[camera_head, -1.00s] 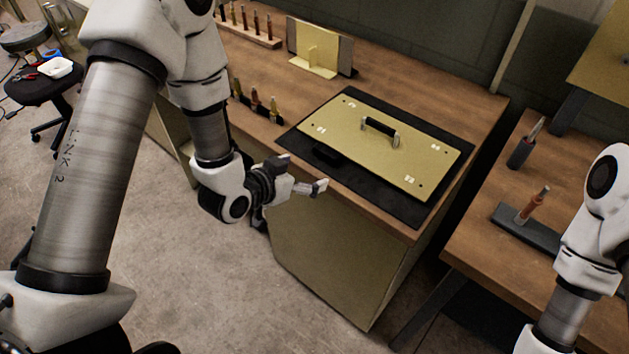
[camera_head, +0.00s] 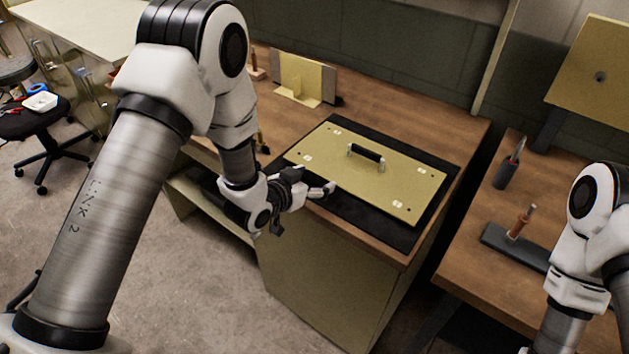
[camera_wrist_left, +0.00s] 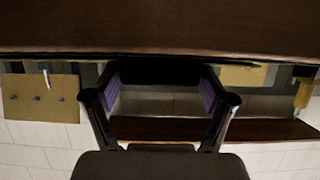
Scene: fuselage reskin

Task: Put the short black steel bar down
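My left gripper (camera_head: 306,207) is low at the near left edge of the black mat (camera_head: 408,236), in front of the yellow plate (camera_head: 372,178). In the left wrist view its two fingers (camera_wrist_left: 160,92) are spread wide. A dark block-like shape (camera_wrist_left: 160,72) shows between the fingertips. I cannot tell whether it is the short black steel bar or whether the fingers touch it. In the head view the bar cannot be made out, and the gripper covers that part of the mat. My right gripper is out of view.
The plate carries a black handle (camera_head: 366,153). A yellow bracket (camera_head: 300,80) stands at the back of the wooden bench. A dark stand with an orange-handled tool (camera_head: 519,224) sits on the right bench (camera_head: 484,205). A gap separates the benches.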

